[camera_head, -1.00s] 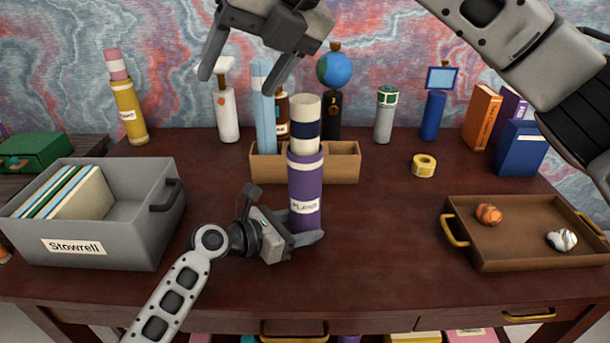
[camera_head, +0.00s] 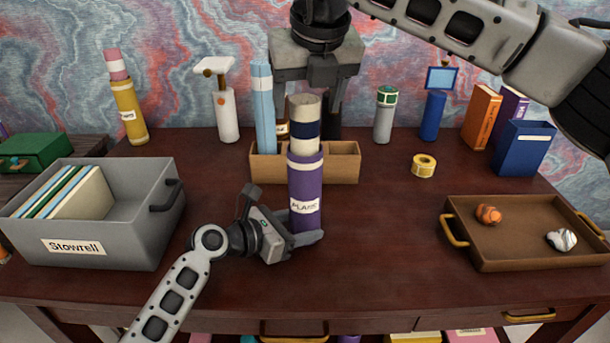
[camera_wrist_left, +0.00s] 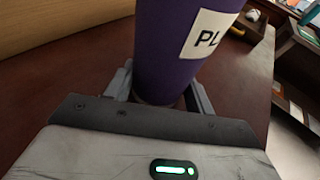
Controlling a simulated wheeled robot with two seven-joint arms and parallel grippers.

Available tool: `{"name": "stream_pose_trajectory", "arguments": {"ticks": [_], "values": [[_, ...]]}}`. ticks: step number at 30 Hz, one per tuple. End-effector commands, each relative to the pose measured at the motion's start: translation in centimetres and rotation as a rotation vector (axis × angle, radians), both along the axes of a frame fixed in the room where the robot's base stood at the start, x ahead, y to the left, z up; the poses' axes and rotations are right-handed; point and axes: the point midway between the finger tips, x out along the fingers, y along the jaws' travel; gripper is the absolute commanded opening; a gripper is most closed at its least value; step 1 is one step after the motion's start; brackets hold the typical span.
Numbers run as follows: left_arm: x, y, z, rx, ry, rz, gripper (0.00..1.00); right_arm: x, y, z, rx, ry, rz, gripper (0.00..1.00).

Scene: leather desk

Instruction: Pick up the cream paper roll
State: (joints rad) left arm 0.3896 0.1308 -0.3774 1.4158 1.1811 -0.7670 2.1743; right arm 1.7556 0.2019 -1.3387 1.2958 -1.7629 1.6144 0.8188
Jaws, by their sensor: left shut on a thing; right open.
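The cream paper roll (camera_head: 304,143) has a navy band and stands upright in the mouth of a purple tube (camera_head: 305,178) labelled "PLANS". My left gripper (camera_head: 307,236) is shut on the lower part of this tube; in the left wrist view the tube (camera_wrist_left: 178,50) stands between its fingers. My right gripper (camera_head: 306,114) points down at the roll's top. It is open, with one finger showing on each side of the roll. I cannot tell whether the fingers surround the roll or are behind it.
A wooden box (camera_head: 340,163) with a light blue roll (camera_head: 263,110) stands behind the tube. A grey bin (camera_head: 115,235) is at left, a wooden tray (camera_head: 520,225) at right. The desk is clear between tube and tray.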

Motion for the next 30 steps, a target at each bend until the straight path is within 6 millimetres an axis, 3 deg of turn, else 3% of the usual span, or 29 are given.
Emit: {"name": "stream_pose_trajectory", "arguments": {"ticks": [6,14,21,30], "values": [[0.0,0.0,0.0,0.0,0.0,0.0,0.41,1.1,0.4,-3.2,0.001,0.003,0.001,0.67],[0.0,0.0,0.0,0.0,0.0,0.0,0.41,1.4,0.4,-3.7,0.001,0.001,0.0,0.67],[0.0,0.0,0.0,0.0,0.0,0.0,0.41,1.4,0.4,-3.7,0.002,0.001,0.001,0.03],[0.0,0.0,0.0,0.0,0.0,0.0,0.41,1.4,0.5,-3.0,0.003,-0.001,0.0,0.01]]}}
